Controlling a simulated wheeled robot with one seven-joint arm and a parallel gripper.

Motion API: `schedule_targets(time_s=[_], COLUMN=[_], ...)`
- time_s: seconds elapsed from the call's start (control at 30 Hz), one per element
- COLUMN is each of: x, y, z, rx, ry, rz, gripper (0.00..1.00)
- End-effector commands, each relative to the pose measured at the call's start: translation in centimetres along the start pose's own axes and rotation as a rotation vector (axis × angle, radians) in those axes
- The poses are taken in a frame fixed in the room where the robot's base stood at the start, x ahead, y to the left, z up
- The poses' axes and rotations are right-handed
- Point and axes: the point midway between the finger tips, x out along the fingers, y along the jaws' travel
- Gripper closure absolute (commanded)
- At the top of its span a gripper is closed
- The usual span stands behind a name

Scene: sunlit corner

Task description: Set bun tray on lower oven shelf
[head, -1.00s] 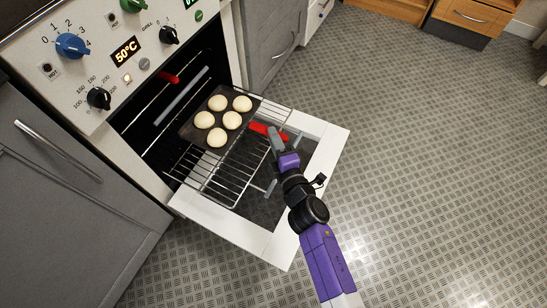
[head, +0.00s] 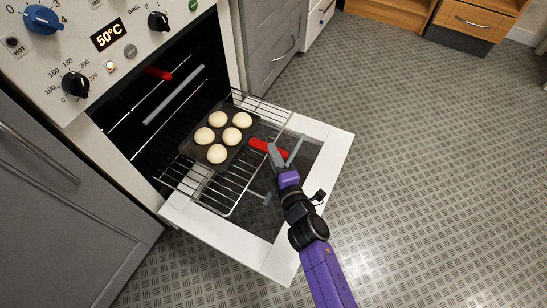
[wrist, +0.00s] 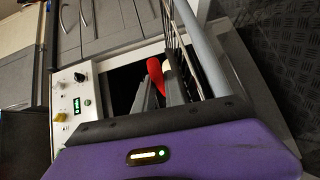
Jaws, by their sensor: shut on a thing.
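The bun tray (head: 231,148) is dark and flat and carries several pale round buns. It lies over the pulled-out wire oven shelf (head: 243,172), which extends above the open door. A red handle (head: 262,147) shows at the tray's right side. My gripper (head: 274,154) is shut at this red handle, with the arm reaching in from the lower right. In the wrist view the red handle (wrist: 155,76) shows near the fingers, and the tray is mostly hidden. I cannot tell whether the tray rests on the wires or hovers just above them.
The oven door (head: 335,160) is folded down under the shelf. The dark oven cavity has side rails and another red piece (head: 158,73) inside. The control panel (head: 133,25) stands above, showing 50°C. Grey cabinets (head: 60,200) flank the oven. Patterned floor (head: 430,170) is clear at right.

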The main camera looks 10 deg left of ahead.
Motion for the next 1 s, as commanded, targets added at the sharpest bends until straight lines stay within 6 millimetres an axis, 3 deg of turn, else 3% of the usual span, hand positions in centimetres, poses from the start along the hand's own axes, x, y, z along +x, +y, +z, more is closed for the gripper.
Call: schedule_targets(time_s=[0.13,0.17,0.27,0.67,0.77,1.0], x=[0.0,-0.1,-0.1,-0.5,-1.5,-6.0], y=[0.2,0.0,0.0,-0.1,-0.1,-0.1], z=[0.0,0.0,0.0,0.0,0.1,0.1], rx=[0.002,0.000,0.000,0.000,-0.001,0.000], ry=[0.001,-0.001,-0.001,-0.001,-0.001,-0.002], rz=[0.002,-0.003,-0.003,-0.004,-0.004,-0.005], gripper=[1.00,0.84,0.64,0.64,0.64,0.64])
